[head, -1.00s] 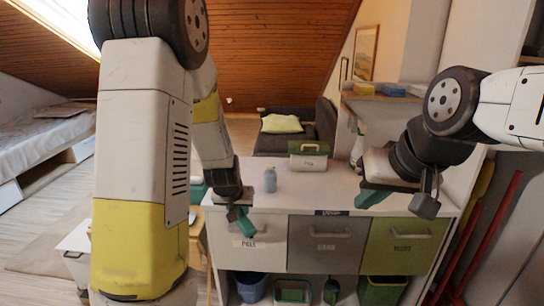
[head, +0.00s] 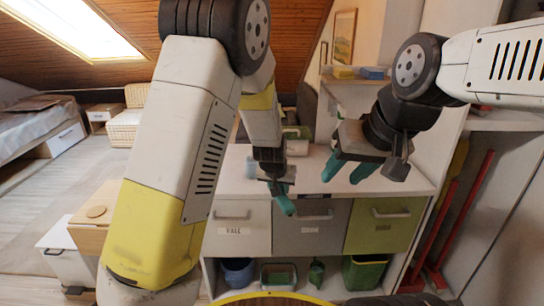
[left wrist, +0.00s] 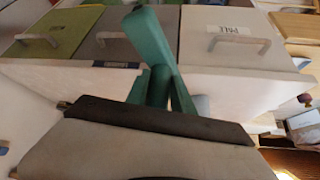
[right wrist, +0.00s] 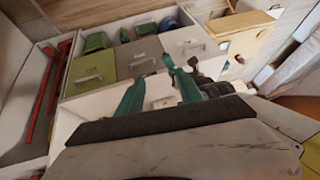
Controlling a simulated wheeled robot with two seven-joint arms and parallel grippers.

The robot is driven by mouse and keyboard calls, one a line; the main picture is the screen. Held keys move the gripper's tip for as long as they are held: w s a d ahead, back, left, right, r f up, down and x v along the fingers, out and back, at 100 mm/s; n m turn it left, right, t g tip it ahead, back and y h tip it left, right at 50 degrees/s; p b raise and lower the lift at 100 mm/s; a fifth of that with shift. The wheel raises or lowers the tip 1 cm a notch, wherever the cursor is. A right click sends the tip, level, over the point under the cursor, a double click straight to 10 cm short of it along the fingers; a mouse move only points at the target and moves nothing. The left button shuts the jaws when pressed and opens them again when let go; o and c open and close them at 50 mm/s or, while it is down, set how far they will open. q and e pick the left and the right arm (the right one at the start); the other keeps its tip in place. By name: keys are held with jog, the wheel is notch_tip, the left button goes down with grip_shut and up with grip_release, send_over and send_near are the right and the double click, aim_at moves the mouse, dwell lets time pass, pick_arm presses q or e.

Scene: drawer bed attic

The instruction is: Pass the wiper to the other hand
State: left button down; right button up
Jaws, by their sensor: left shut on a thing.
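My left gripper (head: 284,197) hangs over the front of the white counter and also shows in the left wrist view (left wrist: 160,75). Its teal fingers are shut close together. A wider teal piece sticks out past them, apparently the wiper (left wrist: 148,38); its colour matches the fingers, so its outline is hard to separate. My right gripper (head: 344,170) is to the right and slightly higher, over the counter. Its two teal fingers are spread and empty in the right wrist view (right wrist: 152,82). The left gripper shows just beyond them, with a gap in the head view.
The white counter (head: 410,183) has a light, a grey and a green drawer front (head: 383,226) below. Bins and a tub stand on the lower shelf, including a blue bin (head: 238,271). A wooden-topped table (head: 97,213) is at left. Red poles (head: 466,210) lean at right.

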jog(key=shift+o, duration=0.5)
jog(key=w+a+r+g, duration=0.1)
jog(key=w+r, duration=0.1)
jog(key=w, duration=0.4)
jog(key=shift+w+r+m+g, duration=0.25)
jog(key=shift+w+m+g, duration=0.05)
jog(key=w+a+f+m+g+h, duration=0.1)
jog(key=w+a+f, duration=0.15)
jog(key=w, duration=0.45)
jog(key=w+a+f+m+g, duration=0.1)
jog(key=w+a+g, duration=0.1)
jog(key=w+a, duration=0.35)
jog(key=w+a+f+m+g+h, duration=0.1)
jog(key=w+a+f, duration=0.1)
jog(key=w, duration=0.7)
notch_tip(320, 180, down, 13)
jog(key=shift+a+r, duration=0.15)
jog(key=shift+r, duration=0.05)
